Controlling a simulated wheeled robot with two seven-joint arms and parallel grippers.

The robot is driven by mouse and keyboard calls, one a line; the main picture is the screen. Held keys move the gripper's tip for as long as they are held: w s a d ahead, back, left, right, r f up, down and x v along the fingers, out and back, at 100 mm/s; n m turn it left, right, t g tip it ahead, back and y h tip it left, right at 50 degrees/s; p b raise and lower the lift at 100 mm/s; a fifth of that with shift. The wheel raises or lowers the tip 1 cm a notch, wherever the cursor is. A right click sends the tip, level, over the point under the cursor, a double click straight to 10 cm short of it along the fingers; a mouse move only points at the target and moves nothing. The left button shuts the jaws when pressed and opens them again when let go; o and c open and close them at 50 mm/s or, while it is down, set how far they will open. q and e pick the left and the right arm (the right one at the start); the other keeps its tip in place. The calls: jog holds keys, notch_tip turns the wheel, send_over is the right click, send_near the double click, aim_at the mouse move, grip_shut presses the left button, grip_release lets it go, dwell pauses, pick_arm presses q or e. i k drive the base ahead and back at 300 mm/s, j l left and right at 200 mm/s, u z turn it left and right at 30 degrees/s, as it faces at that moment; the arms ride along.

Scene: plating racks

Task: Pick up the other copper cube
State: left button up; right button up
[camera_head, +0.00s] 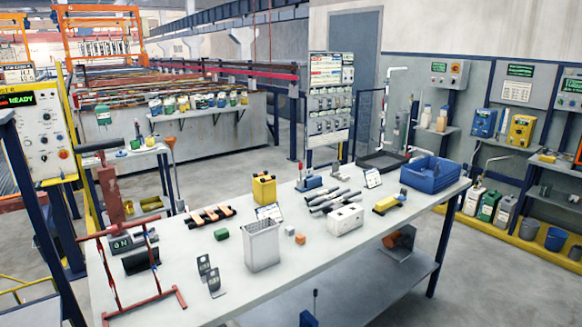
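A small copper-orange cube (300,239) sits on the white worktable (245,305), just right of a tall grey perforated bin (262,246). A small pale grey block (289,230) stands close behind it. I can make out only one copper cube on the tabletop; the inside of the grey bin is mostly hidden by its walls. Neither of my grippers shows in the head view, so nothing is seen held.
A green block (221,234) lies left of the bin, and a red frame stand (146,306) at the table's left. A white box (345,219), yellow container (264,188) and blue crate (430,177) stand farther back. Bare tabletop lies in front of the cube.

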aim_at(300, 239)
jog(key=i+l, duration=1.1)
jog(key=l+u, duration=0.05)
